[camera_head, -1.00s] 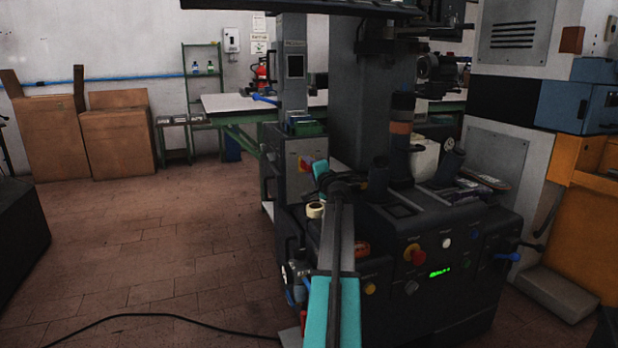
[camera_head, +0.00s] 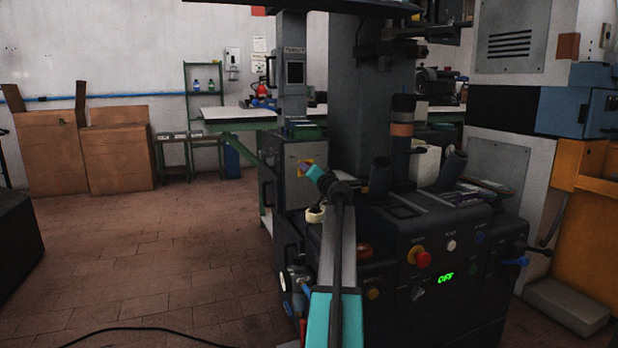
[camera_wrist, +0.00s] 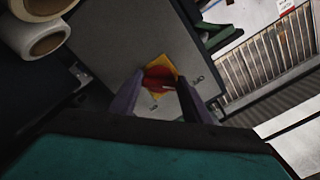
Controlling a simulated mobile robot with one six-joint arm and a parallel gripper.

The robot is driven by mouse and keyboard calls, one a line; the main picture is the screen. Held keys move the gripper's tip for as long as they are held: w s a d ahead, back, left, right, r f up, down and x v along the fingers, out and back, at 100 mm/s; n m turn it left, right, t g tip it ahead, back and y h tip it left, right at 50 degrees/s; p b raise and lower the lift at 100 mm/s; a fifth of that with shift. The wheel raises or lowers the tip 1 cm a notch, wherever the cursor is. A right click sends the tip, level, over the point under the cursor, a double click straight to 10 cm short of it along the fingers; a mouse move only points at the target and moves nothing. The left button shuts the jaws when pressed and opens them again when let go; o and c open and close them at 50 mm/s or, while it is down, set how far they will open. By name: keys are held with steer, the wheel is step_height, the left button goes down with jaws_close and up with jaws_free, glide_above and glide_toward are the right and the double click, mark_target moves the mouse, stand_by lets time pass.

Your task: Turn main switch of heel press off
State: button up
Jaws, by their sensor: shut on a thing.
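The main switch is a red knob on a yellow plate, set on the grey side panel (camera_head: 301,158) of the heel press (camera_head: 400,235). The red knob (camera_wrist: 158,77) and yellow plate (camera_wrist: 160,66) show in the wrist view, with the plate looking tilted. My gripper (camera_wrist: 163,84) is shut on the red knob, one dark finger on each side. In the head view my gripper (camera_head: 311,172) reaches the switch and hides most of it. The press's small display (camera_head: 445,279) shows green text that reads "OFF".
The press front carries a red emergency button (camera_head: 419,257) and several small knobs. Tape rolls (camera_wrist: 42,35) sit close to my wrist, at upper left in the wrist view. Brown boxes (camera_head: 118,158) stand at the back left. The tiled floor left of the press is mostly clear.

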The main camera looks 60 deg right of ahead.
stand_by(0.4)
steer(key=o, duration=1.1)
steer(key=shift+p+v, duration=2.3)
steer(key=shift+v, duration=4.55)
steer(key=shift+a, duration=0.1)
